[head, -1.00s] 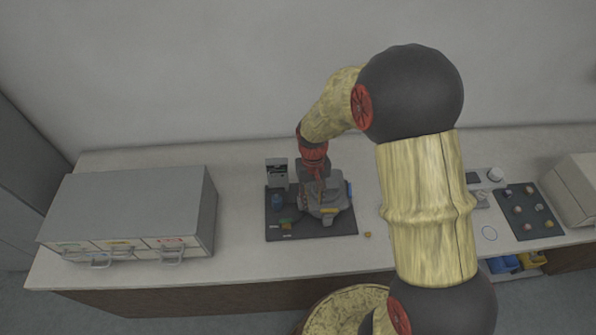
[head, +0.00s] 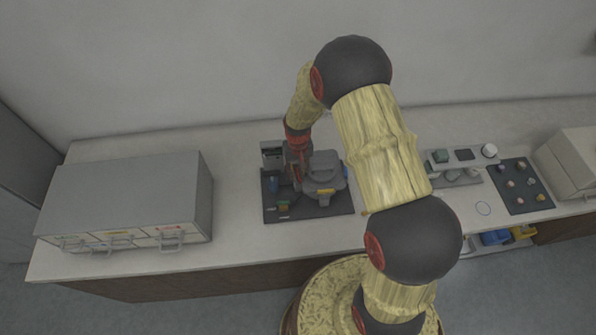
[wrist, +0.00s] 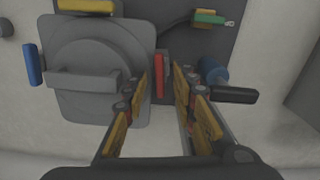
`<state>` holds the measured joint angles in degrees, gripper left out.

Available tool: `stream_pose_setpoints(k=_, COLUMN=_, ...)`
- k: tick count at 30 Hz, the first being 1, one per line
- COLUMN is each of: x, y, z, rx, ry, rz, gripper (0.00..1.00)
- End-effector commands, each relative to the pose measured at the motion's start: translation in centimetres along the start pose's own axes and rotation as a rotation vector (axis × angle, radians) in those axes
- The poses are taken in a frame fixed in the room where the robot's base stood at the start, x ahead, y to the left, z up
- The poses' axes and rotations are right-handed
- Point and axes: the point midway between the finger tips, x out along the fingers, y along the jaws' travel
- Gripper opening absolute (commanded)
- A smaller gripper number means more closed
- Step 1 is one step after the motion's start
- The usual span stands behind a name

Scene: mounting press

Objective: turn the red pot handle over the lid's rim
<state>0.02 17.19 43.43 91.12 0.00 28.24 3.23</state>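The pot's grey round lid (wrist: 90,65) with a raised bar across it fills the left of the wrist view. The red handle (wrist: 159,78) is a narrow upright bar just right of the lid's edge. My gripper (wrist: 161,80) is open, its fingers with yellow pads. The red handle shows between the fingertips with a gap on each side; I cannot tell how deep it lies between them. A blue handle (wrist: 32,64) and a yellow handle (wrist: 87,5) sit at the lid's left and far edges. In the head view my arm partly hides the press (head: 322,172).
A blue part (wrist: 212,71) and a black lever (wrist: 234,95) lie close to my right finger. The press stands on a dark base plate (head: 340,208). A grey drawer cabinet (head: 125,195) is to the left; a dark tray (head: 520,197) with several small pieces is to the right.

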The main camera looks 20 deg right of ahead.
Motion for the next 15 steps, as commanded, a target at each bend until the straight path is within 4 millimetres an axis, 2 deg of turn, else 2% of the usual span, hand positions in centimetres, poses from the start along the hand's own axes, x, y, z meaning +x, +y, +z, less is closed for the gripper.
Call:
stream_pose_setpoints(k=9, x=0.31, y=0.00, z=0.00, rx=0.000, ry=0.000, rz=0.000, gripper=0.27)
stream_pose_setpoints(k=15, x=0.30, y=0.00, z=0.00, rx=0.000, ry=0.000, rz=0.000, gripper=0.16)
